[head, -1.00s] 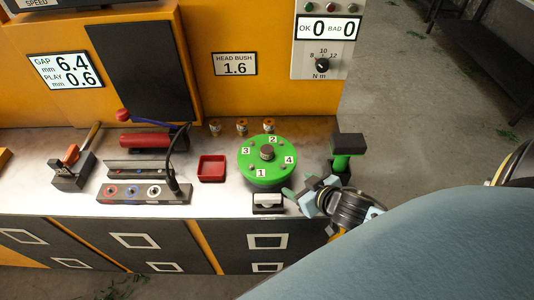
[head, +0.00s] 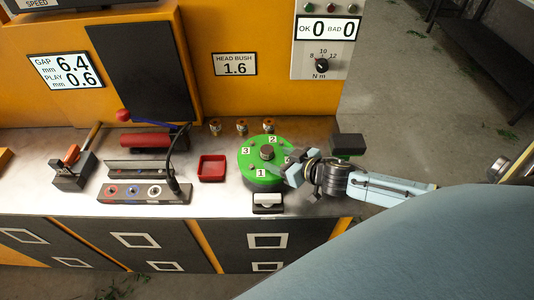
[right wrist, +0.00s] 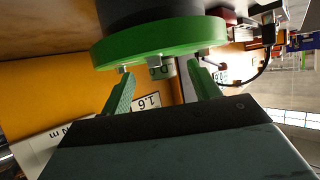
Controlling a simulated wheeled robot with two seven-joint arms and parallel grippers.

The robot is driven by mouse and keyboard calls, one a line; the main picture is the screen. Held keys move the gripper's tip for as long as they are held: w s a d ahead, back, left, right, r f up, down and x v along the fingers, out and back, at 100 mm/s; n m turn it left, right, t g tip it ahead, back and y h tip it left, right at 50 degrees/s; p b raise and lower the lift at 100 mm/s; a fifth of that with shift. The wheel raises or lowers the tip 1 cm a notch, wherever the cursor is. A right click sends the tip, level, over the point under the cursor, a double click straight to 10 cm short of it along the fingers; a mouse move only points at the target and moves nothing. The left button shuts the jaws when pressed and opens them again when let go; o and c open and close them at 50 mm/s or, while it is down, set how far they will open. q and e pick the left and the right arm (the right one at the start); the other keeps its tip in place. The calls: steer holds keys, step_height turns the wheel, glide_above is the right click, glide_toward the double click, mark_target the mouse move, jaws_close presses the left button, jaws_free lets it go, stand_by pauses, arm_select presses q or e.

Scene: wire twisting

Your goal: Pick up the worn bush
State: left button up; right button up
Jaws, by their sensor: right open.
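I cannot tell for sure which part is the worn bush. A green round head (head: 258,179) stands on the bench, with a dark central knob (head: 267,152), small pegs and number labels on top. Label 4 is covered by my right gripper (head: 288,171), which is at the head's right side. In the right wrist view the open green fingers (right wrist: 162,88) point at the green disc (right wrist: 150,45), with a small pale peg (right wrist: 155,60) between and beyond them. Nothing is held. My left gripper is not in view.
A red tray (head: 212,168) stands left of the head, and a small black-and-white block (head: 268,201) stands in front. A dark-topped post (head: 347,144) is behind my right arm. A dark strip with rings (head: 145,193) and a red cylinder (head: 146,140) lie further left.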

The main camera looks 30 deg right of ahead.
mark_target(270, 151)
steer(key=shift+w+a, duration=0.25)
steer(key=shift+w, duration=0.85)
steer(key=shift+w+a, duration=0.25)
steer(key=shift+w, duration=0.8)
steer(key=shift+w+a+f, duration=0.2)
steer(key=shift+w+f, duration=0.05)
steer(key=shift+w, duration=0.35)
steer(key=c, duration=1.2)
